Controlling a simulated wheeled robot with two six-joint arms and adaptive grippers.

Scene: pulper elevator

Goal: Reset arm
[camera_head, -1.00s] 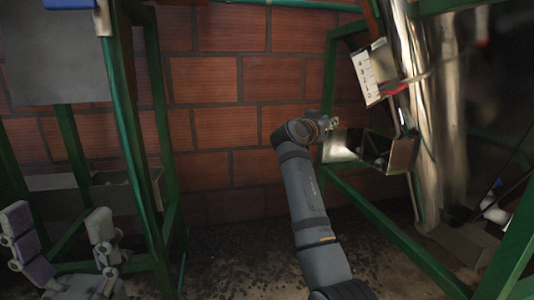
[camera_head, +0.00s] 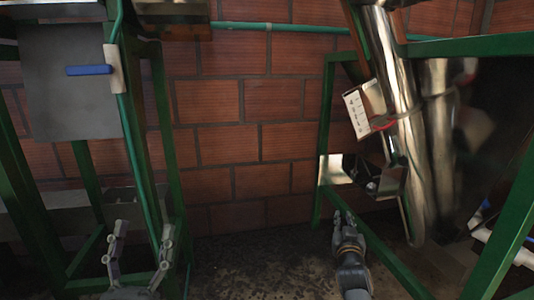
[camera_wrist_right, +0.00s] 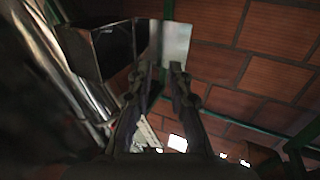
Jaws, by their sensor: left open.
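My left gripper (camera_head: 145,229) is at the lower left of the head view, its two fingers spread apart with nothing between them. My right gripper (camera_head: 344,217) is low, right of centre, in front of the green frame and below the small metal box. The right wrist view shows its fingers (camera_wrist_right: 161,69) with a narrow gap between the tips and nothing visible held. The small metal box (camera_wrist_right: 101,49) is beyond those fingertips; contact cannot be told.
At right, a shiny metal pipe (camera_head: 403,110) carries a white scale (camera_head: 355,113), with the metal box (camera_head: 384,184) beside it on a green frame (camera_head: 325,150). At left, a grey panel with a blue handle (camera_head: 89,70) hangs on another green frame. The floor (camera_head: 255,262) between is clear.

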